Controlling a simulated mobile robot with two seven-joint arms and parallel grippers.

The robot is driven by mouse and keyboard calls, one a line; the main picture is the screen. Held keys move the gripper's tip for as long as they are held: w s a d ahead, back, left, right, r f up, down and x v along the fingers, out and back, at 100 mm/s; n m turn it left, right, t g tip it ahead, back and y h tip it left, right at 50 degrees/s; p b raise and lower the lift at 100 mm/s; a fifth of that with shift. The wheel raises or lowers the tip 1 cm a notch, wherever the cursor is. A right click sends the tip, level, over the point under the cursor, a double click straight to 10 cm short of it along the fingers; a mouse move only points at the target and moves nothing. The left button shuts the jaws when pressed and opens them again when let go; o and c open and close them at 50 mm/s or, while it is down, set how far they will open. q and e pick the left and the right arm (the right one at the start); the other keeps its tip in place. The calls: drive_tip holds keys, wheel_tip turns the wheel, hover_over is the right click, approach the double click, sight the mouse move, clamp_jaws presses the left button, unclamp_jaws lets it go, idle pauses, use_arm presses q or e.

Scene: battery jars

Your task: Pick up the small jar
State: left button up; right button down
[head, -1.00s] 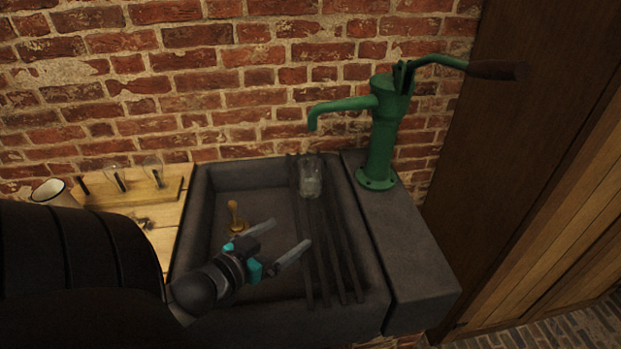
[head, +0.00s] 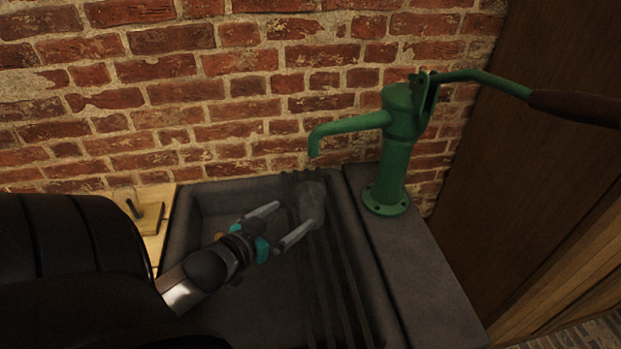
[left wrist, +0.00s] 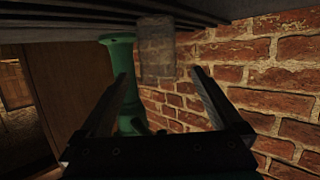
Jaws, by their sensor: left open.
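The small glass jar (head: 311,202) stands on the dark slats across the sink, near its back, below and to the left of the pump spout. My left gripper (head: 287,219) is open and empty, and its fingers point toward the jar. The nearer fingertip overlaps the jar's lower part in the head view; I cannot tell whether they touch. In the left wrist view, which looks upside down, the jar (left wrist: 157,52) shows ahead, between and beyond the open fingertips (left wrist: 160,72). My right gripper is not in view.
The green hand pump (head: 394,150) stands on the stone ledge (head: 420,270) right of the jar. The dark slats (head: 335,270) cross the stone sink (head: 210,205). A brick wall (head: 220,100) rises close behind. A wooden board (head: 150,216) lies at left.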

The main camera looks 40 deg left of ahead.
sight(318, 198)
use_arm(q)
drive_tip(key=b+x, duration=0.1)
drive_tip(key=x, duration=0.5)
drive_tip(key=shift+f, duration=0.1)
drive_tip(key=shift+w+a+f, duration=0.1)
drive_tip(key=shift+w+f, duration=0.1)
drive_tip(key=shift+w, duration=0.4)
drive_tip(key=shift+b+x, duration=0.9)
drive_tip(key=shift+x, duration=1.45)
drive_tip(key=shift+c, duration=0.2)
drive_tip(key=c, duration=1.5)
drive_tip(key=shift+c, duration=0.2)
drive_tip(key=shift+d+r, duration=0.1)
drive_tip(key=shift+d, duration=0.1)
